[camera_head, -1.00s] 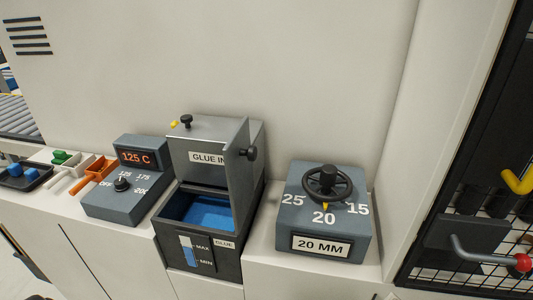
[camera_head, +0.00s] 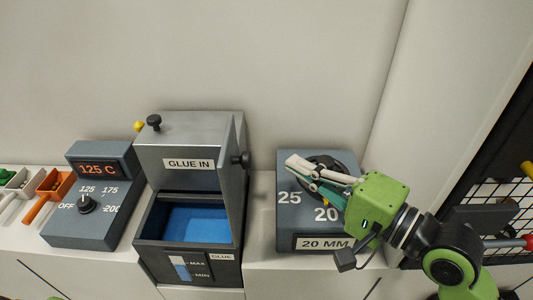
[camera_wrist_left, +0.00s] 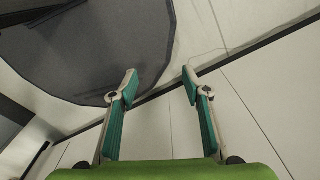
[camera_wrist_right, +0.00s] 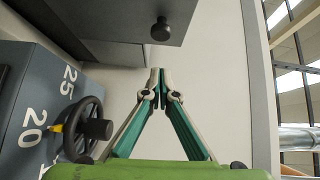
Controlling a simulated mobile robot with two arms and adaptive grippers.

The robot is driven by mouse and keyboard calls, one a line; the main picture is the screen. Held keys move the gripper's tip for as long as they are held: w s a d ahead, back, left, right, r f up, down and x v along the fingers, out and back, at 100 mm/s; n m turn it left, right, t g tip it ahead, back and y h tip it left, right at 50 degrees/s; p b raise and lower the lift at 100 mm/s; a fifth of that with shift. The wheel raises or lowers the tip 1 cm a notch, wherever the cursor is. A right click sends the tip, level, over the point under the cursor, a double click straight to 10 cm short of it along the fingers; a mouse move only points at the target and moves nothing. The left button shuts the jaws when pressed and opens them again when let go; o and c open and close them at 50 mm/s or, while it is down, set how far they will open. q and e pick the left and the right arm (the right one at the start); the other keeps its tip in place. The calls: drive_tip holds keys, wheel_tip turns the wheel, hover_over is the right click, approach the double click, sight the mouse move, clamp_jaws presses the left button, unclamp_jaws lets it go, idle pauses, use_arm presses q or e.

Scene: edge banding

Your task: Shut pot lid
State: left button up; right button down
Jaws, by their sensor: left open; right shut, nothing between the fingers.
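The glue pot (camera_head: 190,255) is a dark box with blue glue (camera_head: 198,223) showing in its open front bay. Its lid (camera_head: 239,135) stands upright along the right side, with a black knob (camera_head: 241,160) facing right. In the right wrist view the knob (camera_wrist_right: 160,29) hangs from a grey panel above my fingertips. My right gripper (camera_head: 296,163) is shut and empty, right of the knob and apart from it, in front of the dial box. Its closed tips also show in the right wrist view (camera_wrist_right: 157,78). My left gripper (camera_wrist_left: 160,84) is open and empty, away from the pot.
The dial box (camera_head: 265,215) with a black handwheel (camera_wrist_right: 85,130) stands right of the pot, partly behind my right gripper. A temperature box (camera_head: 80,222) stands left. Orange (camera_head: 55,184) and other small bins lie farther left. A wall backs the counter.

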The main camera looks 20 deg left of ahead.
use_arm(q)
drive_tip(key=r, duration=0.1)
drive_tip(key=w+a+p, duration=0.1)
drive_tip(key=r+p, duration=0.1)
drive_tip(key=shift+w+a+r, duration=0.25)
drive_tip(key=shift+r, duration=0.1)
use_arm(e)
drive_tip(key=a, duration=0.6)
drive_tip(key=shift+f, duration=0.15)
